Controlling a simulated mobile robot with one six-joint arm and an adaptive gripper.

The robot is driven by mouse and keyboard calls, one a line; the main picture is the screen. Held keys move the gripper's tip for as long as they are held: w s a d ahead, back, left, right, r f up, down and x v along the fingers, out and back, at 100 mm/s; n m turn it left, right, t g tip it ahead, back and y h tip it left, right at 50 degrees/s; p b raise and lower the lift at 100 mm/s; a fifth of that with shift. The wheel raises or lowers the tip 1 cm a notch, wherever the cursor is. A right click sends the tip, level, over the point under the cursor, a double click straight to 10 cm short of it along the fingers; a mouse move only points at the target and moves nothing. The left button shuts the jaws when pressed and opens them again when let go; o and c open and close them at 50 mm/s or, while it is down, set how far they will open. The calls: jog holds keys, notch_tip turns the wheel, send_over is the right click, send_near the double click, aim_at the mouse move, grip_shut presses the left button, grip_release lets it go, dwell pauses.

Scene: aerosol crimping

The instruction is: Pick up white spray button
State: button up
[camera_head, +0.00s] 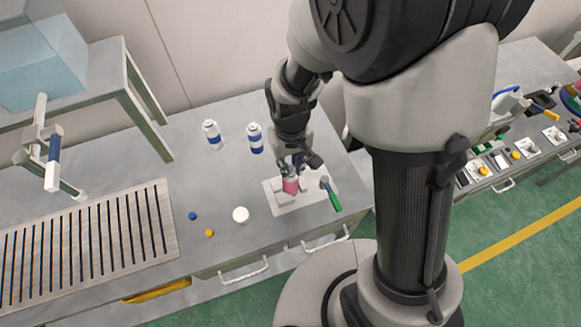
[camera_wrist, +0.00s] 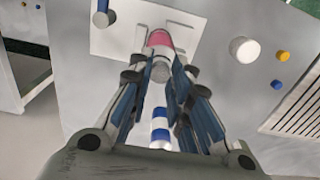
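A white round piece (camera_head: 240,214), the only loose white part that fits the white spray button, lies on the grey bench. It also shows in the wrist view (camera_wrist: 243,50), to the right of the fingers. My gripper (camera_head: 290,172) points down at a pink can (camera_head: 290,186) with a pale top, standing on a light plate. In the wrist view my fingers (camera_wrist: 161,62) are apart, with the top of the pink can (camera_wrist: 159,38) between or just beyond them. Whether they touch the can I cannot tell. The white piece is apart from the gripper.
A blue piece (camera_head: 193,216) and a yellow piece (camera_head: 209,233) lie left of the white one. A slotted rack (camera_head: 90,240) fills the left.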

jog(key=shift+c, duration=0.6)
jog(key=shift+r, duration=0.1)
jog(key=shift+w+r, duration=0.1)
jog(key=shift+r, duration=0.5)
jog(key=shift+c, duration=0.5)
notch_tip(320, 180, up, 19)
jog(key=p, duration=0.4)
jog(key=shift+f, duration=0.15)
jog(key=shift+p, duration=0.35)
jog(key=shift+r+p, duration=1.8)
jog(key=shift+r, duration=0.45)
